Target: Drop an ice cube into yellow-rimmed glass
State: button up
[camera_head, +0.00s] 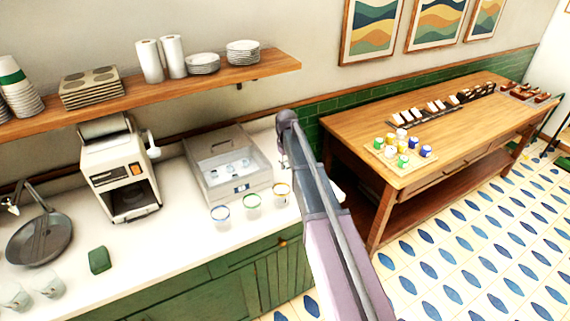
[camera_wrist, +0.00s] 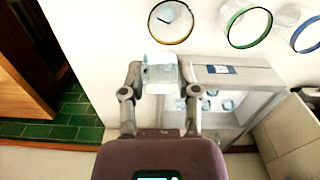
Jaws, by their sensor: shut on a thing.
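My gripper (camera_wrist: 162,74) is shut on a clear, pale ice cube (camera_wrist: 161,66) held between its two fingertips in the wrist view. The yellow-rimmed glass (camera_wrist: 172,22) shows just beyond the cube in that view, with the cube close to its rim but not seen inside it. In the head view the yellow-rimmed glass (camera_head: 281,194) stands upright on the white counter, rightmost in a row of three. My arm hides the gripper and the held cube there.
The green-rimmed glass (camera_head: 252,204) and blue-rimmed glass (camera_head: 220,216) stand to its left. An open ice bin (camera_head: 205,188) with several cubes sits behind them. A coffee machine (camera_head: 115,170) stands further left. A wooden table (camera_head: 350,130) is at right.

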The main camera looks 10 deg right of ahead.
notch_tip(320, 180, down, 6)
jog(key=b, duration=0.5)
jog(key=shift+b, duration=0.4)
jog(key=o, duration=0.9)
jog(key=shift+o, duration=0.2)
jog(key=s+f+m+b, duration=0.2)
jog(key=s, duration=1.2)
jog(key=s+f+m+b, duration=0.2)
jog(key=s, duration=1.3)
jog(key=shift+a+f+m+b, duration=0.15)
jog(key=shift+f+m+b, duration=0.15)
jog(key=shift+b, duration=0.05)
